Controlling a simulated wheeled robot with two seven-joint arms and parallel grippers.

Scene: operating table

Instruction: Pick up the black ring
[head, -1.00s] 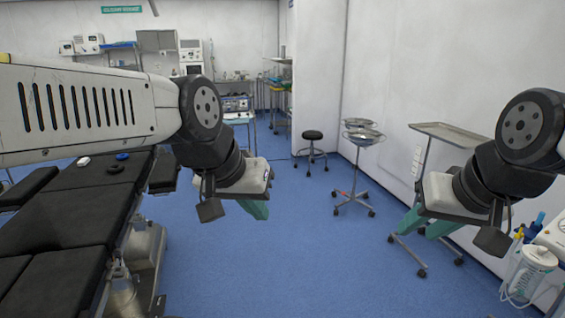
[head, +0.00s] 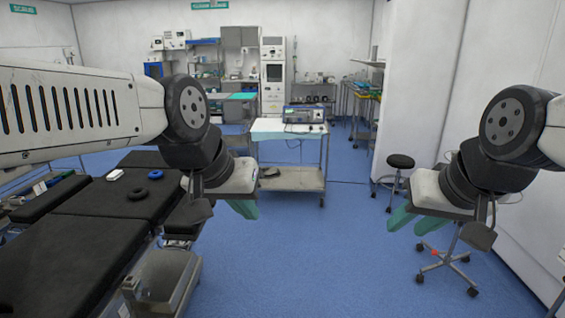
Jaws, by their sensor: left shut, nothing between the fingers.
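The black ring (head: 137,194) lies flat on the dark pad of the operating table (head: 84,232) at the left. A blue ring (head: 156,174) and a small white object (head: 115,174) lie just beyond it. My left gripper (head: 243,209) is to the right of the ring, past the table's right edge. Its green fingers are together and empty. My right gripper (head: 416,222) is far to the right, over the floor, with its green fingers apart and nothing seen between them.
A cart with a device (head: 292,130) stands ahead in the middle. A black stool (head: 400,161) stands to its right, and a wheeled stand (head: 451,262) is partly behind my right gripper. Blue floor (head: 330,260) is clear between my arms.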

